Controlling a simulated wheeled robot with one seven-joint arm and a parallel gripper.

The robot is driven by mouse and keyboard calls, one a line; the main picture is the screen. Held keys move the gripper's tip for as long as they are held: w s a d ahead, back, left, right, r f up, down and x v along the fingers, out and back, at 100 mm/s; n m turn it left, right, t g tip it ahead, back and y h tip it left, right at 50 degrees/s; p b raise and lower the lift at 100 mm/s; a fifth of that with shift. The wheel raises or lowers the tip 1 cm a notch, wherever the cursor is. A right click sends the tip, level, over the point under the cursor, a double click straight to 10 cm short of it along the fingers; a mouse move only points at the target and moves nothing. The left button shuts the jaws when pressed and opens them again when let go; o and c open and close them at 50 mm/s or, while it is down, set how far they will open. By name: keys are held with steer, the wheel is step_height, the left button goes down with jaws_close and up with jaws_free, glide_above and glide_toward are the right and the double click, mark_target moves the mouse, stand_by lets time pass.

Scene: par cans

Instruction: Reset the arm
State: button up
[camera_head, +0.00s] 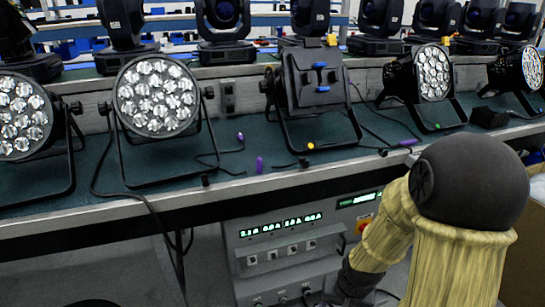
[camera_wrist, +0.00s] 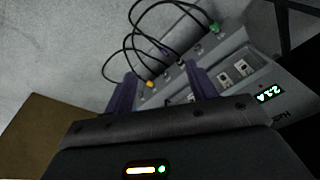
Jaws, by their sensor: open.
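My arm, in a beige sleeve with a dark rounded joint, is at the lower right of the head view, in front of the bench. It reaches down and left past the bench's front edge. In the wrist view my gripper (camera_wrist: 165,82) shows two dark purple fingers set wide apart. Nothing is between them. Beyond the fingers is a grey control box (camera_wrist: 225,65) with sockets, black cables and a lit display. The fingertips look apart from it, but the exact distance cannot be told. In the head view the gripper's fingers cannot be made out.
The bench (camera_head: 240,187) holds a row of par cans, one (camera_head: 157,95) facing forward and one (camera_head: 315,90) turned away. Loose cables lie on it. The control unit (camera_head: 285,240) stands under its edge. A brown cardboard box (camera_wrist: 45,135) is at lower left in the wrist view.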

steer(key=s+r+n+p, duration=0.1)
steer(key=s+r+p, duration=0.1)
steer(key=r+p, duration=1.7)
steer(key=s+a+r+n+p, duration=0.1)
steer(key=s+r+n+p, duration=0.1)
steer(key=r+p, duration=1.8)
step_height(320, 180, up, 9)
steer(key=shift+s, duration=0.15)
